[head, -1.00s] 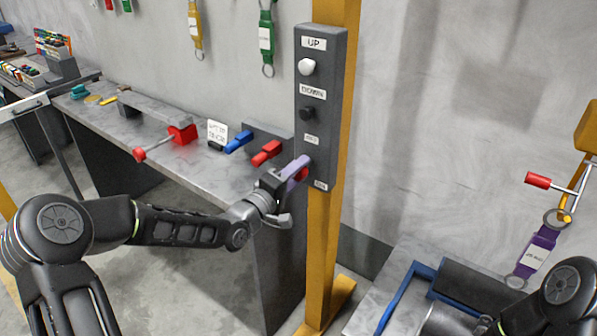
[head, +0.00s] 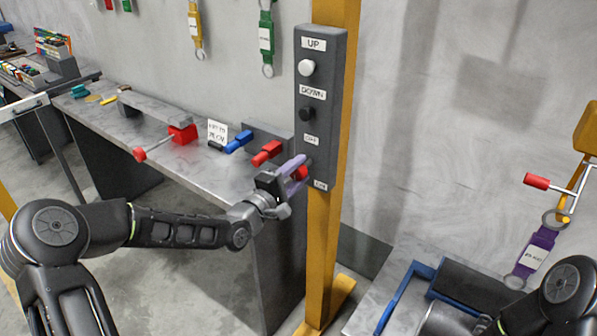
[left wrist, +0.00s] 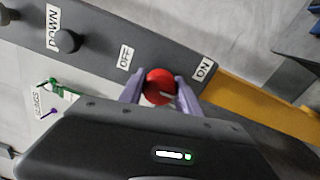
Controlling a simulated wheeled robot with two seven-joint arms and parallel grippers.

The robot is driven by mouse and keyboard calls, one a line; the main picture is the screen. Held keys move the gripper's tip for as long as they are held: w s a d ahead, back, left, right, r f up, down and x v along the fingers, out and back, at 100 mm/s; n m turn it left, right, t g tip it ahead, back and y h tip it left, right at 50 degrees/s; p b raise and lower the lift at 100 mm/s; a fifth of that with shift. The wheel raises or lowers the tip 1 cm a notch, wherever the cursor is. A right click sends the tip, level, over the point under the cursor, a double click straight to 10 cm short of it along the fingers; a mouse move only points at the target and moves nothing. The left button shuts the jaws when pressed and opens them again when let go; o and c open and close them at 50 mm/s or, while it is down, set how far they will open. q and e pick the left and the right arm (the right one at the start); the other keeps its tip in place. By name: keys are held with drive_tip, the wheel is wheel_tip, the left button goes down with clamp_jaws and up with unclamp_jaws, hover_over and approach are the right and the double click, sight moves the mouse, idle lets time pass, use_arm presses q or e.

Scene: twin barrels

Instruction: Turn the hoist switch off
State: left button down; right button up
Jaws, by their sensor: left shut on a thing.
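The hoist control box (head: 322,120) is a dark grey panel on a yellow post. It carries a white UP button (head: 306,67), a black DOWN button (head: 305,114) and a red round switch knob (head: 303,173) between the OFF label (head: 311,139) and the ON label (head: 320,185). My left gripper (head: 297,169) is at the knob, its purple fingers shut on it. In the left wrist view the red knob (left wrist: 160,86) sits between both fingers, with a pale mark on its face; which label the mark points to is unclear. My right gripper is not visible; only part of that arm shows.
A grey bench (head: 170,148) left of the post holds a red-handled lever and blue and red handles. A second grey bench with a blue frame (head: 398,290) stands at lower right. Tagged straps hang on the wall.

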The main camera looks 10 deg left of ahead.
use_arm(q)
drive_tip(key=c, duration=0.9)
unclamp_jaws()
drive_tip(key=shift+o, duration=0.2)
drive_tip(key=v, duration=0.8)
drive_tip(key=shift+b, duration=0.45)
